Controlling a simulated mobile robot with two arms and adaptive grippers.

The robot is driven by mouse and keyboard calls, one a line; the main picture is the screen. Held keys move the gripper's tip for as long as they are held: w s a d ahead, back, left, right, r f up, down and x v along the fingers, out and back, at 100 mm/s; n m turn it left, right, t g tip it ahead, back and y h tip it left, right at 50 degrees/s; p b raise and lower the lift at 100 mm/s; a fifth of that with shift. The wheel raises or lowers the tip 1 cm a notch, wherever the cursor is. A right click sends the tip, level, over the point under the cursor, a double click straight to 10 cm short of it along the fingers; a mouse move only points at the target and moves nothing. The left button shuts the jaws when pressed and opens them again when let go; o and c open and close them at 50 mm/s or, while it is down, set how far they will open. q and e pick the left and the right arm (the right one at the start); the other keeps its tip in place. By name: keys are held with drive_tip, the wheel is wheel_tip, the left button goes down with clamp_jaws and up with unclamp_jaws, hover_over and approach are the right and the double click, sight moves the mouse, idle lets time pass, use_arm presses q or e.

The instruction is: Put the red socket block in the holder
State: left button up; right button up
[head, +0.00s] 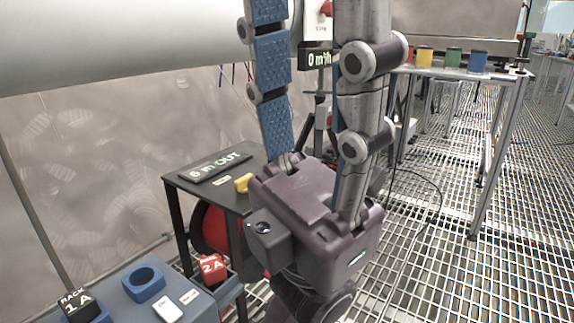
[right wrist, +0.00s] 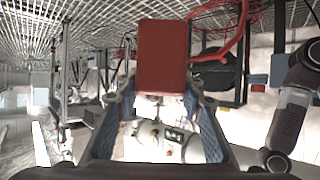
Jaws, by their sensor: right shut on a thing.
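My right gripper (right wrist: 160,85) is shut on a red block (right wrist: 162,55) in the right wrist view, its blue pads on either side of it. In the head view the two fingers rise past the top edge from a dark purple body, so their tips and the block are out of that frame. A blue holder (head: 126,297) with a round opening stands at the lower left, apart from the gripper and near a black "RACK 1 A" tag (head: 80,305). A red "2 A" tag (head: 213,268) stands to its right. My left gripper is not seen.
A dark table (head: 180,182) with a "6 m OUT" sign (head: 213,167) stands left of the gripper, a red reel (head: 212,228) beneath it. A far bench (head: 500,78) carries red, yellow, green and blue blocks. Open grating lies at the right.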

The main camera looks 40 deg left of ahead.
drive_tip(key=s+r, duration=0.1)
drive_tip(key=s+r+n+g, duration=0.1)
drive_tip(key=r, duration=0.1)
drive_tip(key=shift+d+y, duration=0.2)
drive_tip(key=shift+y, duration=0.2)
drive_tip(key=s+a+r+n+g+y, duration=0.2)
drive_tip(key=s+a+r+n+g, duration=0.2)
drive_tip(key=a, duration=0.5)
drive_tip(key=shift+s+r+n+g, duration=0.2)
drive_tip(key=shift+s+n+g, duration=0.45)
drive_tip(key=shift+s, duration=0.7)
